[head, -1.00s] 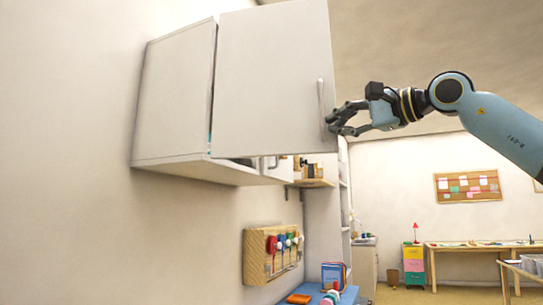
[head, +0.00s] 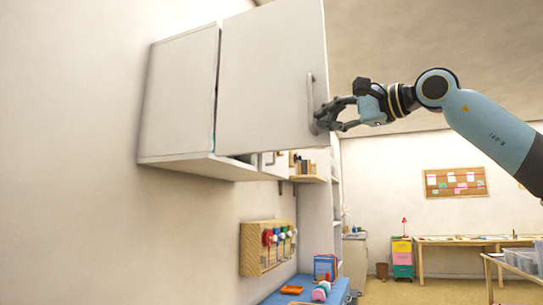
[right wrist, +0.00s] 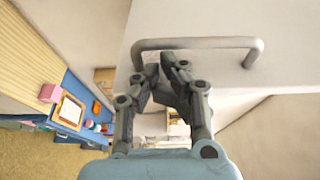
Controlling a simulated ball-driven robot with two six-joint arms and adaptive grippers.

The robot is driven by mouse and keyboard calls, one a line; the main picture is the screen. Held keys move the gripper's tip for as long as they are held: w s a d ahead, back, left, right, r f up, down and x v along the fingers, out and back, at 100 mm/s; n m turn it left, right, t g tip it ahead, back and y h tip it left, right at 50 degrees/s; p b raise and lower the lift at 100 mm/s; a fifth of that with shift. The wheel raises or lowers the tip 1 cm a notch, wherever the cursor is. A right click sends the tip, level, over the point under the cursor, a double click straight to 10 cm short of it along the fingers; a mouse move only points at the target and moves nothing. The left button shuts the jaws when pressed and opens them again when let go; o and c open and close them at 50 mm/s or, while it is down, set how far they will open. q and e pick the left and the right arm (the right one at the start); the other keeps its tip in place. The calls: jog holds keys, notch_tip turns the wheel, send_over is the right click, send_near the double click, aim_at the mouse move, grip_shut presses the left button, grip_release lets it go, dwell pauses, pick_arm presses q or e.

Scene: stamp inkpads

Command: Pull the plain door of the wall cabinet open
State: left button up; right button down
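The plain door (head: 265,85) of the white wall cabinet (head: 180,95) stands swung out, its handle side facing me. Its bar handle (head: 311,100) is upright near the right edge. My right gripper (head: 320,119) reaches in from the right, its fingertips at the lower part of the handle. In the right wrist view, the bar handle (right wrist: 200,43) crosses above the fingertips of the right gripper (right wrist: 160,66). The tips are close together, right beside the bar; I cannot tell whether they touch or grip it. My left gripper is not in view.
Below the cabinet, a wooden board with coloured knobs (head: 267,248) hangs on the wall above a blue-topped surface (head: 275,297). A shelf (head: 309,179) stands behind the door. Open room lies right of the door.

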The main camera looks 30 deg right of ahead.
aim_at(326, 78)
notch_tip(326, 78, up, 10)
jog(key=shift+f, duration=0.25)
jog(key=shift+r, duration=0.3)
